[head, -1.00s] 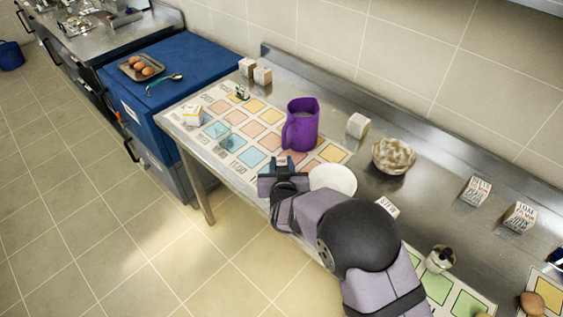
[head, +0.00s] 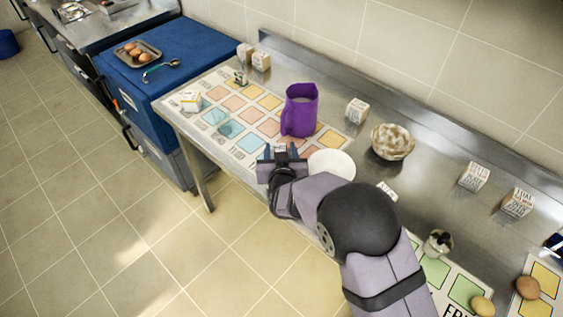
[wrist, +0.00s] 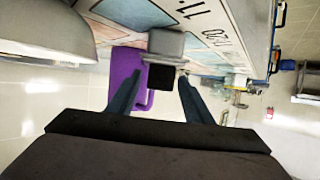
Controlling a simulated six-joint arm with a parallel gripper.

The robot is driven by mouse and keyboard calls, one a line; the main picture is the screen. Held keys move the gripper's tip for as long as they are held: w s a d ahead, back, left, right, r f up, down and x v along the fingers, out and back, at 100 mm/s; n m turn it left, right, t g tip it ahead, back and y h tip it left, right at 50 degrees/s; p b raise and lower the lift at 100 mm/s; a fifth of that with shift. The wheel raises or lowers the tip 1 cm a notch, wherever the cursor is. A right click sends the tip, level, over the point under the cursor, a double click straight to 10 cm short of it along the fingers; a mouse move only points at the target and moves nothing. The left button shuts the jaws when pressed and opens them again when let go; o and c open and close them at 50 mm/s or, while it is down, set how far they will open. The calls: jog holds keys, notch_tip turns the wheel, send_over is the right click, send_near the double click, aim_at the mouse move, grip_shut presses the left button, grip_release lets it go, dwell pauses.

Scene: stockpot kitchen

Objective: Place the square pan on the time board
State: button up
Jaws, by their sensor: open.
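A dark, square-cornered pan (head: 153,47) holding brown eggs lies on the blue-topped unit at the back left of the head view; I take it as the square pan. The time board (head: 247,144), a white sheet with coloured squares, lies on the steel table. It also shows in the wrist view (wrist: 190,14). My gripper (head: 282,151) is over the board's near edge, far from that pan. Its fingers (wrist: 155,92) are apart. A grey block with a black face (wrist: 166,45) shows between them in the wrist view; I cannot tell what it is.
A purple pitcher (head: 300,108) stands on the board just beyond my gripper. A white bowl (head: 332,165) is close at its right. A teal see-through square item (head: 231,127) and a small white box (head: 191,101) are on the board. Open floor lies left of the table.

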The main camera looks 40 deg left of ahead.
jog(key=b+v, duration=0.2)
jog(key=v, duration=0.9)
jog(key=shift+s+d+b, duration=0.2)
jog(key=shift+b, duration=0.2)
jog(key=shift+r, duration=0.1)
